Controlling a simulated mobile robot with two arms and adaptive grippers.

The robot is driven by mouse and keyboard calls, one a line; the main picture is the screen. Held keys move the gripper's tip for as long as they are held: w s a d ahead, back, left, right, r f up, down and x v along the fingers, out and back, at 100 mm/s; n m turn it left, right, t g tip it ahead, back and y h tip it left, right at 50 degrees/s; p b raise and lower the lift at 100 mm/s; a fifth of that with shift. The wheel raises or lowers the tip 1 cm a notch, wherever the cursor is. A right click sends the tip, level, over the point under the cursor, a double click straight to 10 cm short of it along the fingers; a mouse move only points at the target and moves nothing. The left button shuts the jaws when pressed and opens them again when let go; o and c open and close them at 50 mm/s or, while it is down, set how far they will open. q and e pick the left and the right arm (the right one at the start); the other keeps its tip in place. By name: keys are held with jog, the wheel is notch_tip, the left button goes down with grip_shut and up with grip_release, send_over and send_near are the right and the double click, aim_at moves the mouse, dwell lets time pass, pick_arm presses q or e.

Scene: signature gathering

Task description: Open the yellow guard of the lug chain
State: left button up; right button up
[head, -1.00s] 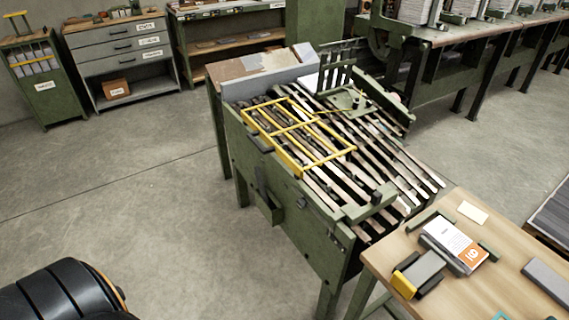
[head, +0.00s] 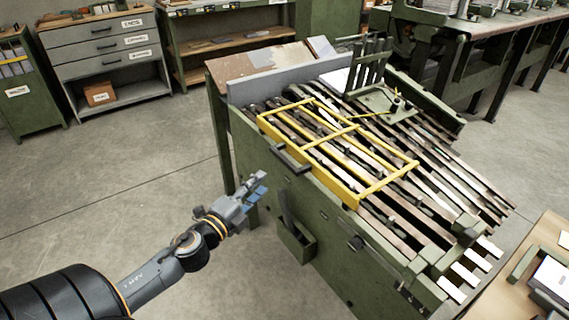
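The yellow guard (head: 349,129) is a barred frame lying flat over the slatted lug chain (head: 400,208) of the green machine. A dark handle (head: 291,158) sits at the guard's near left edge. My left gripper (head: 260,184) is in front of the machine's left side, lower in the picture than the handle and apart from it. Its blue-tipped fingers look spread, with nothing between them. My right gripper is not in view.
A green box (head: 297,241) and a lever stick out from the machine's near side. A wooden table (head: 545,232) stands at the lower right. Grey drawers (head: 105,45) and shelves stand at the back. The floor left of the machine is clear.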

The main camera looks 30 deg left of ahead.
aim_at(283, 162)
pick_arm(q)
jog(key=w, duration=1.2)
jog(key=shift+w+a, duration=0.1)
jog(key=shift+w, duration=0.2)
jog(key=shift+f, duration=0.1)
grip_shut()
